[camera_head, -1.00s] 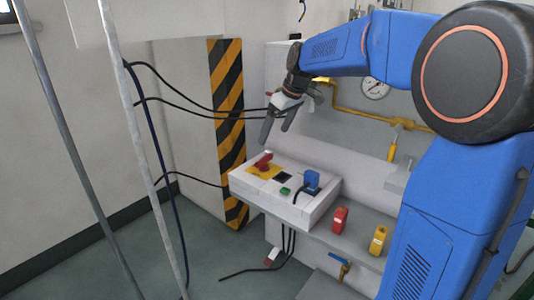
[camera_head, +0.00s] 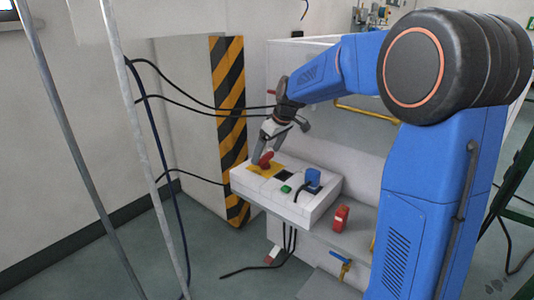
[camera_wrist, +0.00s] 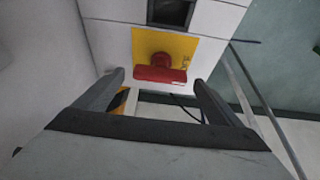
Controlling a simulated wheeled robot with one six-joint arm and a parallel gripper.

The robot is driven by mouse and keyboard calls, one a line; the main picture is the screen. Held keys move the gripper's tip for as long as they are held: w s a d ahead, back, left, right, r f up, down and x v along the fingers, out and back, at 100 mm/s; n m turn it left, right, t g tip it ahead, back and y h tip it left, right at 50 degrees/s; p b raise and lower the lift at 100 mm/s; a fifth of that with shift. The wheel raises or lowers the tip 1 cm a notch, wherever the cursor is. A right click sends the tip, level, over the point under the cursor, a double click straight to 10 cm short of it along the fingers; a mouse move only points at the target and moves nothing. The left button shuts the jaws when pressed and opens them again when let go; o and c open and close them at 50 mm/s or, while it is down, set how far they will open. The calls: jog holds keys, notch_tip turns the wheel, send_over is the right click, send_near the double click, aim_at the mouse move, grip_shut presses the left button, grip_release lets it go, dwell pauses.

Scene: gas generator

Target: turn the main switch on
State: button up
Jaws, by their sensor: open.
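The main switch, a red handle (camera_head: 265,159) on a yellow plate (camera_head: 276,170), sits at the left end of the white control box (camera_head: 300,205). My gripper (camera_head: 263,152) is low over the box at the red handle, with its fingers pointing down. In the wrist view the red handle (camera_wrist: 160,74) lies crosswise on the yellow plate (camera_wrist: 186,46), ahead of the gap between my fingers (camera_wrist: 158,82). The gripper is open, with a finger to each side and nothing between them. I cannot tell whether a finger touches the handle.
The box also carries a blue plug (camera_head: 313,177), a green button (camera_head: 286,189) and a dark square panel (camera_head: 284,176). A red padlock-like block (camera_head: 340,217) stands on the ledge in front. Black cables hang at the left near a striped pillar (camera_head: 229,110). A metal pole (camera_head: 150,170) stands further left.

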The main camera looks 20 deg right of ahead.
jog(key=shift+w+a+f, duration=0.1)
jog(key=shift+w+f, duration=0.05)
jog(key=shift+f, duration=0.25)
jog(key=c, duration=1.5)
